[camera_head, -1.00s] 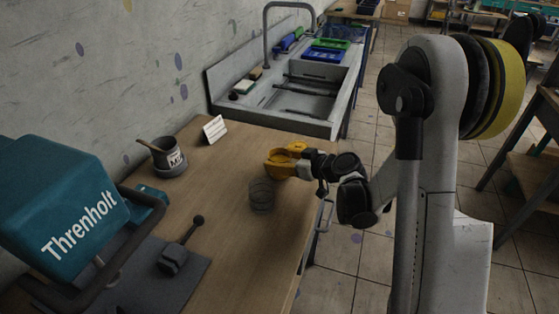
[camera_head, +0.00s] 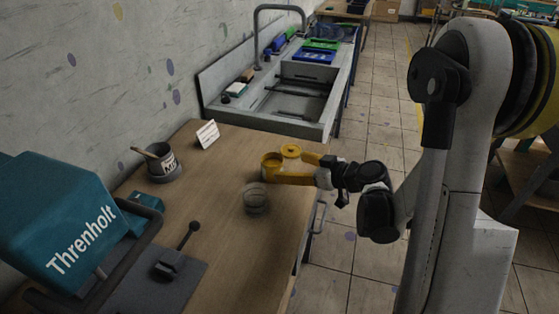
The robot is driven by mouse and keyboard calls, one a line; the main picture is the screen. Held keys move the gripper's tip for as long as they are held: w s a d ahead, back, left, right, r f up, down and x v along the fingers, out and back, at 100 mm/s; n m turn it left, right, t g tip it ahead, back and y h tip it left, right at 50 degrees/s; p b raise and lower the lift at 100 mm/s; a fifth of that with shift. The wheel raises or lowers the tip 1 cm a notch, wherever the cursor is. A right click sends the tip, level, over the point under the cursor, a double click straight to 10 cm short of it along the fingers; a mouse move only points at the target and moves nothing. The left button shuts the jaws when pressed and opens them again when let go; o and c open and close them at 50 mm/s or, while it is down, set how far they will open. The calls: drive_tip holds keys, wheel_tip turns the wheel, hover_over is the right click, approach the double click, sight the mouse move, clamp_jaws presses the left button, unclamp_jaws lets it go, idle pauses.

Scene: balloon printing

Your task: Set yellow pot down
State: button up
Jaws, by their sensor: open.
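The yellow pot (camera_head: 271,164) is a small round open-topped pot. It appears to stand upright on the wooden table, near the edge by the sink. A flat yellow disc with a small knob (camera_head: 291,151), like a lid, lies just behind it to the right. My gripper (camera_head: 287,167) comes in low from the right with its yellow fingers spread. The near finger reaches the pot's lower right side, and the far finger ends by the disc. Whether the near finger touches the pot cannot be told, since both are yellow.
A clear ribbed glass (camera_head: 256,198) stands just in front of the pot. A dark cup (camera_head: 163,163) with a stick and a white card (camera_head: 207,134) are at left. A teal Threnholt machine (camera_head: 62,225) fills the lower left. A sink (camera_head: 295,100) lies behind.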

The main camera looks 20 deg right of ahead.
drive_tip(key=s+a+r+m+g+h, duration=0.2)
drive_tip(key=s+r, duration=0.3)
drive_tip(key=s, duration=0.6)
drive_tip(key=s+a+r+m+g+h, duration=0.2)
drive_tip(key=s+r+m+h, duration=0.2)
drive_tip(key=s, duration=0.7)
drive_tip(key=shift+s+r+h, duration=0.4)
drive_tip(key=shift+r+h, duration=0.1)
